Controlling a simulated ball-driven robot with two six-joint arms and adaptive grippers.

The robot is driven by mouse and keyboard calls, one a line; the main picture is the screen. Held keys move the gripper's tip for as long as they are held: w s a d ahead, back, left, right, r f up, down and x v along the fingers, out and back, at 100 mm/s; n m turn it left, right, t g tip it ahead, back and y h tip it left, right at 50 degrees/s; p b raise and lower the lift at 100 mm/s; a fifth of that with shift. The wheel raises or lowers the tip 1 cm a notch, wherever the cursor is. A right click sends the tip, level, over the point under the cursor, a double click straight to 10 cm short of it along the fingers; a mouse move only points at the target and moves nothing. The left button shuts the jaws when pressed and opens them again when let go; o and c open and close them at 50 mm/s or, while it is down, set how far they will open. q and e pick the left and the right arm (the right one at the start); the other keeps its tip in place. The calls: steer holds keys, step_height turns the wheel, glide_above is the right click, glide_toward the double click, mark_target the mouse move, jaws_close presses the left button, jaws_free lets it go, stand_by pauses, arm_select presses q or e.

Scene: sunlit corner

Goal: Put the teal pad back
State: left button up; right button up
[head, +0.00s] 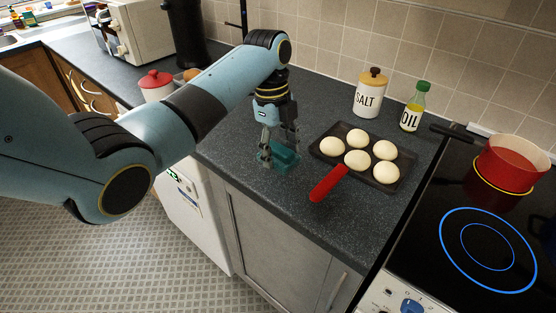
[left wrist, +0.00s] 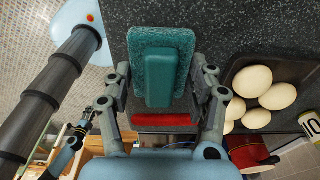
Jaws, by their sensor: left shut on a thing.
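The teal pad (head: 286,159) is between the fingers of my left gripper (head: 279,151), at the counter top close to its front edge. In the left wrist view the teal pad (left wrist: 185,42) shows a fuzzy base with a smoother raised block on it. My left gripper (left wrist: 165,88) is shut on it, with a finger on each side. I cannot tell whether the pad touches the counter.
A dark pan (head: 326,153) with a red handle (head: 328,183) and several round pale pieces lies right of my left gripper. A salt jar (head: 370,97) and oil bottle (head: 413,108) stand behind. A hob (head: 430,207) with a red pot (head: 508,165) is at right.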

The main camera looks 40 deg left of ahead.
mark_target(277, 160)
arm_select(q)
steer(key=shift+a+f, duration=0.1)
steer(key=shift+f, duration=0.2)
step_height(277, 160, down, 3)
steer(key=shift+r, duration=0.2)
steer(key=shift+f, duration=0.5)
arm_select(e)
steer(key=shift+r, duration=0.2)
arm_select(q)
steer(key=o, duration=1.1)
steer(key=shift+f, duration=0.1)
arm_select(e)
steer(key=shift+w, duration=0.1)
arm_select(q)
steer(key=shift+r, duration=0.2)
steer(key=r, duration=0.4)
steer(key=a+r, duration=0.1)
steer(key=r, duration=0.6)
steer(key=shift+a+r+b, duration=0.2)
steer(key=shift+r+b, duration=0.2)
arm_select(e)
steer(key=shift+w+f, duration=0.1)
steer(key=shift+f, duration=0.45)
